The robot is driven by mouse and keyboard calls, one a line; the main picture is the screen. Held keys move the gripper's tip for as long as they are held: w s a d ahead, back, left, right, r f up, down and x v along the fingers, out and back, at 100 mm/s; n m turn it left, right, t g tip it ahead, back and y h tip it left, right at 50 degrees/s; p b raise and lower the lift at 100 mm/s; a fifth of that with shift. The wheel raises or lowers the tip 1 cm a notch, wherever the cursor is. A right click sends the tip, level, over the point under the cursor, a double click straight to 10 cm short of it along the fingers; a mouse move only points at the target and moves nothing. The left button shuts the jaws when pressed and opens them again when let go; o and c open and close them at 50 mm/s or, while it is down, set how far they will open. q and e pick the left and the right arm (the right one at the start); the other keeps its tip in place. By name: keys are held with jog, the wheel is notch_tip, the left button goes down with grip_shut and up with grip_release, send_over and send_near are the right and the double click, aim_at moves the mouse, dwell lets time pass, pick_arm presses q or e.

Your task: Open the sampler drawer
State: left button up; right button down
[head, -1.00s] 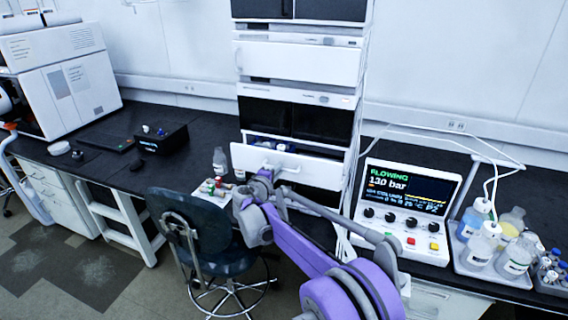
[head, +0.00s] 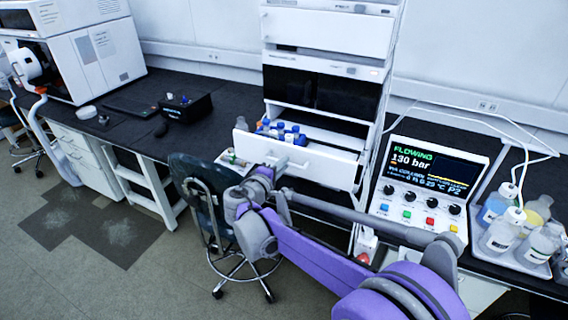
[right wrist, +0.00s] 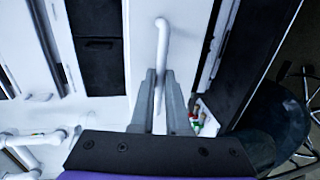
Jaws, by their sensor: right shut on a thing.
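The sampler drawer (head: 292,158) is a white-fronted drawer low in the instrument stack. In the head view it stands pulled out, and several blue-capped vials or bottles (head: 284,131) show inside behind its front. My right gripper (head: 281,163) is at the drawer front. In the right wrist view its two grey fingers (right wrist: 161,95) are closed around the white bar handle (right wrist: 163,45). In the head view the handle is mostly hidden by the gripper and wrist. My left gripper is in neither view.
A control box reading 130 bar (head: 425,185) stands right of the stack, with a bottle tray (head: 528,265) beyond it. A dark chair (head: 200,185) stands in front of the bench, left of my right arm. Small colourful-capped items lie below the drawer.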

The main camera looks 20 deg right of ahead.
jog(key=c, duration=0.9)
grip_release()
jog(key=shift+a, duration=0.1)
jog(key=v, duration=1)
jog(key=shift+s+a+r, duration=0.1)
jog(key=shift+s+a, duration=0.1)
jog(key=shift+s, duration=0.05)
